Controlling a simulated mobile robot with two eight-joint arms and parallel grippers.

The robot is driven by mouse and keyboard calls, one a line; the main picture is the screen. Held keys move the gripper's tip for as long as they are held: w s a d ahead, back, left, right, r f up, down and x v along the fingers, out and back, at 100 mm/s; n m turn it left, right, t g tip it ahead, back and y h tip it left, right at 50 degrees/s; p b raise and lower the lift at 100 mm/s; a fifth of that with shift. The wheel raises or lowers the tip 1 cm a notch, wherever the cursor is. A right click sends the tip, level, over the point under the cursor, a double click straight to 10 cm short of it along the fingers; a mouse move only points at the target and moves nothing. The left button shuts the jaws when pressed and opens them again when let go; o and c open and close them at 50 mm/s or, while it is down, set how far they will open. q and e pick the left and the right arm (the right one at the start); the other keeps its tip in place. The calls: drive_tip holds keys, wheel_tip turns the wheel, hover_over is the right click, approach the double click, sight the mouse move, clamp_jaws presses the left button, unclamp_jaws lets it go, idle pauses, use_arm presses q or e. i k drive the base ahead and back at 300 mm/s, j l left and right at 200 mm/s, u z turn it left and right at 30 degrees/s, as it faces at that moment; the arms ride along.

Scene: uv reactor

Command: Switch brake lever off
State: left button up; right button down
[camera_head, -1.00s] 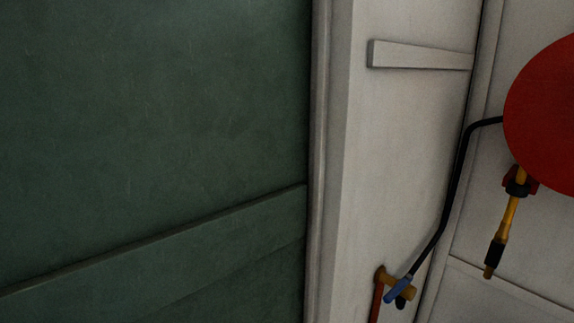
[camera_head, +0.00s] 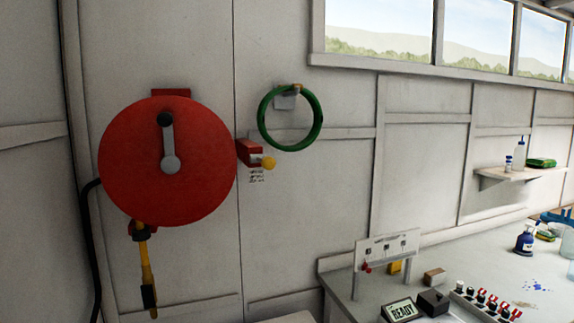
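A large red hose reel (camera_head: 130,150) is on the white wall at left, with a grey crank arm (camera_head: 169,138) on its face. Just right of the reel, a small red box with a yellow round knob (camera_head: 268,163) is on the wall, and a small label (camera_head: 256,177) sits below it, too small to read. This looks like the brake lever, but its on or off position cannot be told. A yellow and black nozzle (camera_head: 145,265) hangs below the reel. Neither gripper is in view.
A green hose coil (camera_head: 318,122) hangs right of the reel. A workbench (camera_head: 465,265) at lower right carries a READY display (camera_head: 401,311), a row of switches (camera_head: 485,300), a small panel (camera_head: 388,250) and a blue bottle (camera_head: 525,240). A shelf (camera_head: 507,173) and windows are behind.

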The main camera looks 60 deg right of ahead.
sight(268, 163)
drive_tip(key=z, duration=2.15)
